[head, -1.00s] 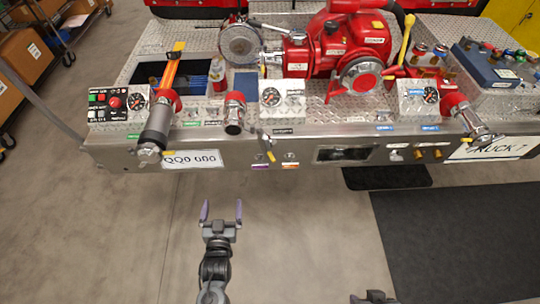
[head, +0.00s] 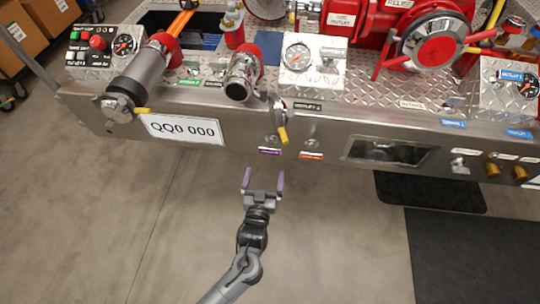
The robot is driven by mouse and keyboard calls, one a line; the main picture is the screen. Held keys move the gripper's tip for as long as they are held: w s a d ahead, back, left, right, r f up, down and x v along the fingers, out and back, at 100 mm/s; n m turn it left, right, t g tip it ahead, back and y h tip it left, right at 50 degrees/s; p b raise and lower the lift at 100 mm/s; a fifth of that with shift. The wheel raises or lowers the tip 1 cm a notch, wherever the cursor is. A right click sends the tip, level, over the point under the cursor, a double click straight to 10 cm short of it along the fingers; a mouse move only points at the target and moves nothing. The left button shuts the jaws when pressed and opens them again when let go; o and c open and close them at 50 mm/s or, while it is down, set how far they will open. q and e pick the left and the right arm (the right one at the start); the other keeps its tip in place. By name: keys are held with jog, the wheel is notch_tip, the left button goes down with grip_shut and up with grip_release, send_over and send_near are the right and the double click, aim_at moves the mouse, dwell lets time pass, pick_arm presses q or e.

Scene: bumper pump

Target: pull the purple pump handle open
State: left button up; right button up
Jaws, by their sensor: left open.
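The purple pump handle (head: 271,140) is a small metal knob on the truck's front bumper panel, with a purple label (head: 269,152) just below it. It sits against the panel and appears pushed in. My left gripper (head: 264,181) is open and empty, its two purple-grey fingers pointing up toward the panel. It shows just below the purple label, apart from the handle, with the handle in line between its fingers. My right gripper is not in view.
A similar knob (head: 313,143) with an orange label is to the right. A yellow-tipped lever (head: 281,125) hangs between and above the two knobs. A licence plate (head: 184,130) and a hose fitting (head: 240,77) are nearby.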

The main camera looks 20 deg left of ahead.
aim_at(269, 151)
pick_arm(q)
jog(key=b+x, duration=0.4)
jog(key=x, duration=0.6)
jog(key=shift+w+d, duration=0.1)
jog(key=shift+w, duration=0.15)
jog(key=shift+w+b, duration=0.3)
jog(key=shift+w, duration=0.05)
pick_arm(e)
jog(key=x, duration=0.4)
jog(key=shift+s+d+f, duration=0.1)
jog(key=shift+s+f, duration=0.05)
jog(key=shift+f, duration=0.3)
pick_arm(q)
jog(key=shift+c, duration=0.3)
